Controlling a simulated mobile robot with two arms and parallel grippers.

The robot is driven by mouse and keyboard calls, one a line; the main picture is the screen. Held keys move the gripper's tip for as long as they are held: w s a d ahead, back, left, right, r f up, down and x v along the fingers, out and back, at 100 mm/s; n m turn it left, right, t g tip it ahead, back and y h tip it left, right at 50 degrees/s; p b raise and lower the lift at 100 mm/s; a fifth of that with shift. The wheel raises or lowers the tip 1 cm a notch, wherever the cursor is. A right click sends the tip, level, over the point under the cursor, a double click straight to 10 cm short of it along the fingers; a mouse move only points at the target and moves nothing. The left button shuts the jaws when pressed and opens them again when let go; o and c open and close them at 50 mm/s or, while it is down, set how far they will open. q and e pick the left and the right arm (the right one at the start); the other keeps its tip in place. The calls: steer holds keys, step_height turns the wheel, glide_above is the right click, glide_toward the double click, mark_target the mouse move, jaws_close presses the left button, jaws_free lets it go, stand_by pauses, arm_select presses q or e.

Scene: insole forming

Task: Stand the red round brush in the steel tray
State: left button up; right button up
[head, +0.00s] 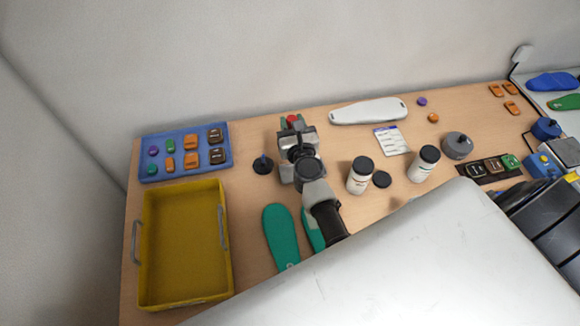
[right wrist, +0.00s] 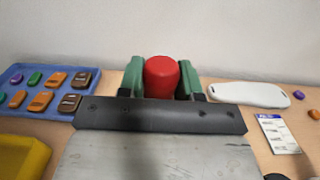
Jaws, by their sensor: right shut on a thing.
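The red round brush shows as a rounded red end (right wrist: 161,76) between the green-padded fingers of my right gripper (right wrist: 161,82) in the right wrist view. The gripper is shut on it. In the head view the right gripper (head: 293,127) is over the back of the table, with the brush's red top (head: 292,118) just visible at its tip. The rest of the brush is hidden by the gripper. I cannot pick out the steel tray with certainty in either view. My left gripper is not in view.
A blue tray (head: 147,177) with small coloured pieces and a yellow bin (head: 226,285) stand at left. A dark knob (head: 263,164), green insoles (head: 281,236), bottles (head: 360,176) and a white insole-shaped piece (head: 368,111) surround the gripper. Small objects crowd the right side.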

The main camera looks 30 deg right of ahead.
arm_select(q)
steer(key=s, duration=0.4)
arm_select(e)
steer(key=shift+s+a+f+b, duration=0.15)
steer(key=shift+s+f+b, duration=0.15)
steer(key=shift+s, duration=0.1)
steer(key=f+b, duration=0.5)
steer(key=f, duration=0.1)
steer(key=f+b, duration=0.5)
steer(key=f, duration=0.1)
steer(key=shift+w+f, duration=0.2)
steer(key=shift+f, duration=0.05)
arm_select(q)
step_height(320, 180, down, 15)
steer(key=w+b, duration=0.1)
steer(key=b, duration=0.3)
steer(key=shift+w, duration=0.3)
arm_select(e)
step_height(320, 180, down, 4)
steer(key=shift+f, duration=0.15)
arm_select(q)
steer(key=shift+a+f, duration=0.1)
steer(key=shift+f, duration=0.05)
